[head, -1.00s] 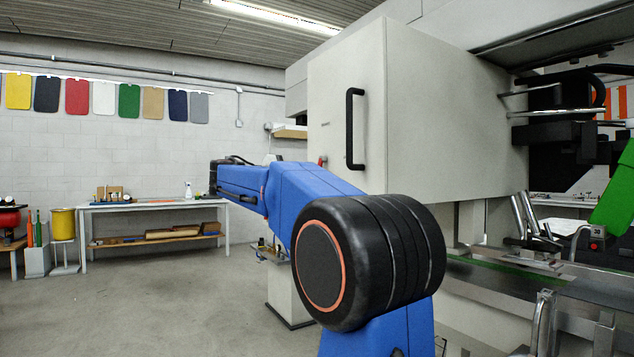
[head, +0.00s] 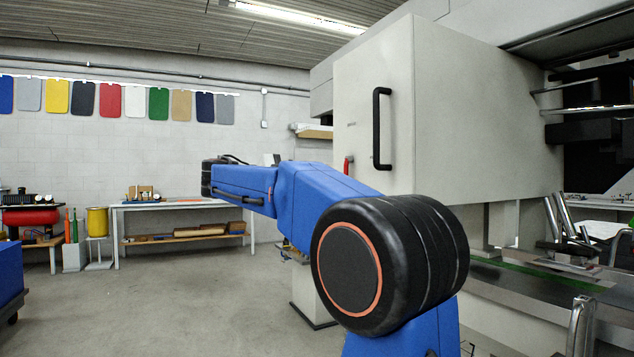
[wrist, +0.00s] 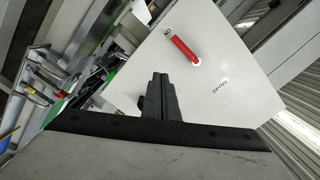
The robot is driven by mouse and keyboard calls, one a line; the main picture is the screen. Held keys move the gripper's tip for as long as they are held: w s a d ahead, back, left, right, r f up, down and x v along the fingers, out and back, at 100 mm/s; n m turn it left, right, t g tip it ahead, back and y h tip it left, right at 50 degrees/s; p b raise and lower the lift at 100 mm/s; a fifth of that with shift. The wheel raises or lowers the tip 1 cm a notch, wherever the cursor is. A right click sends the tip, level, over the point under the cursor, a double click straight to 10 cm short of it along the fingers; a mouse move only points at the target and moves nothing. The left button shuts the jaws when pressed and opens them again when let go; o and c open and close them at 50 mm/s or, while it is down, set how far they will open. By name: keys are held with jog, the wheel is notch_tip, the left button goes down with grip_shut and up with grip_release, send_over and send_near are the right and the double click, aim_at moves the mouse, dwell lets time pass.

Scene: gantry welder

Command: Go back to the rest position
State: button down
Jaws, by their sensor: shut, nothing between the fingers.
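My blue arm with its black round joint stretches across the middle of the head view, bent toward the left. My gripper shows in the wrist view (wrist: 160,98), with its two dark fingers together and nothing between them. Beyond the fingers in the wrist view is the machine's pale panel (wrist: 225,105) with a red handle (wrist: 184,49). The fingers appear apart from the panel. In the head view the gripper itself cannot be made out.
The large grey machine cabinet (head: 455,110) with a black handle (head: 382,128) stands close on the right. A workbench (head: 180,204) stands by the back wall, with a yellow bin (head: 97,222) beside it. A blue object (head: 10,275) is at the left edge. The floor (head: 200,300) at left is clear.

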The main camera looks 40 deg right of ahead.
dwell(0.3)
jog(key=s+a+f+n+t+y, duration=0.2)
jog(key=s+a+f+n+y, duration=0.15)
jog(key=f+n, duration=0.35)
jog(key=s+a+f+n+t+y, duration=0.15)
jog(key=s+f+n, duration=0.25)
jog(key=f, duration=0.5)
jog(key=s+a+f+n+t+y, duration=0.2)
jog(key=s+a+f+n+y, duration=0.15)
jog(key=f+n, duration=0.35)
jog(key=s+a+f+n+t+y, duration=0.1)
jog(key=s+a+f+n+y, duration=0.2)
jog(key=f, duration=0.5)
jog(key=s+a+f+n+y, duration=0.2)
jog(key=s+a+f+n, duration=0.4)
jog(key=s+a+f, duration=0.1)
jog(key=s+a+f+n+t+y, duration=0.1)
jog(key=s+a+f+n+y, duration=0.2)
jog(key=a+f, duration=0.5)
jog(key=shift+s+a+f+n+t+y, duration=0.4)
jog(key=shift+s+f+n, duration=0.3)
jog(key=shift+s, duration=0.45)
